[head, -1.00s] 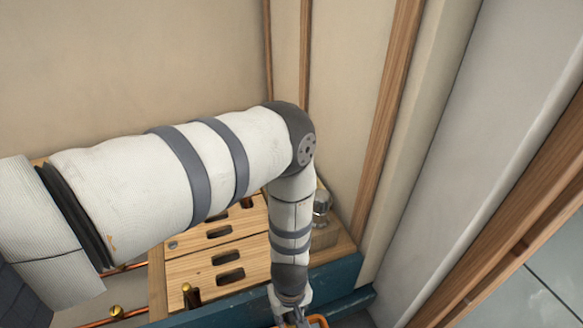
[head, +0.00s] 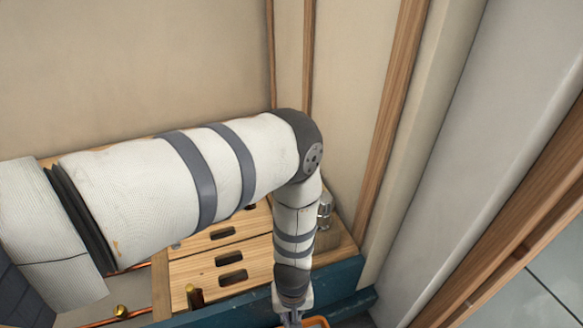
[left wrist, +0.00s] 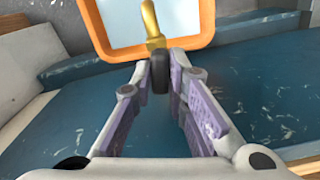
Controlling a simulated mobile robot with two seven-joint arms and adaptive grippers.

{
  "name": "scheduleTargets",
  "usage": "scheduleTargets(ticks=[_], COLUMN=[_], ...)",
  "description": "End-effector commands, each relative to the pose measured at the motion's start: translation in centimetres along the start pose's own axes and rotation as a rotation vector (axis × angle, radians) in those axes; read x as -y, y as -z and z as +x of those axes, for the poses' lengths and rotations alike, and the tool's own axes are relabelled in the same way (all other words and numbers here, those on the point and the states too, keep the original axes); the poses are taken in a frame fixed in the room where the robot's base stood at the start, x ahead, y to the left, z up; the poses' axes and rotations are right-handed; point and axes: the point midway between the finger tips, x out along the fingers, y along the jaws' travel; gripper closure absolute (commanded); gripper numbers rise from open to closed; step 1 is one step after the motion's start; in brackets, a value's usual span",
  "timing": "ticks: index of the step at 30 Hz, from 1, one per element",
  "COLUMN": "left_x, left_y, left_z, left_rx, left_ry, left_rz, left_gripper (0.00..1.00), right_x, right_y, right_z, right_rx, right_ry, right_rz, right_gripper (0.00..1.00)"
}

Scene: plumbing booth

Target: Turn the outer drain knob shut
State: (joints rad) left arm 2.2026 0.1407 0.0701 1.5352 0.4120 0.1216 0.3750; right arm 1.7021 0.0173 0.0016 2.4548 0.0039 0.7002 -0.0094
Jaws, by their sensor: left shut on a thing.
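My left gripper (head: 291,317) is at the bottom of the head view, past the blue ledge's front edge, with its fingertips mostly cut off. In the left wrist view my left gripper (left wrist: 160,78) has its fingertips closed on a black knob (left wrist: 160,73). A brass stem (left wrist: 152,25) rises behind the knob, in front of an orange frame (left wrist: 112,51). I cannot tell from the pictures whether this knob is the outer drain one, or how far it is turned. My right gripper is in neither view.
A blue ledge (head: 345,274) runs along the front of a slotted wooden crate (head: 205,272). A metal cylinder (head: 325,210) stands by the crate. Wall studs (head: 393,90) stand to the right.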

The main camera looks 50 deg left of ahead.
Motion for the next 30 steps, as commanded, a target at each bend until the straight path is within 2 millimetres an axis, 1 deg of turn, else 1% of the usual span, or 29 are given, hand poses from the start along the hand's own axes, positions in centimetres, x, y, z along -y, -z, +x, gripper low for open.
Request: scheduleTargets(ticks=[30], left_x=[0.0], left_y=[0.0], left_z=[0.0], left_rx=[-0.001], left_ry=[0.0], left_rz=[0.959], left_gripper=[1.0], right_x=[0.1], right_y=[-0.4], right_z=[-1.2], right_rx=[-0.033], right_ry=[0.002], right_rz=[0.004], right_gripper=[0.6])
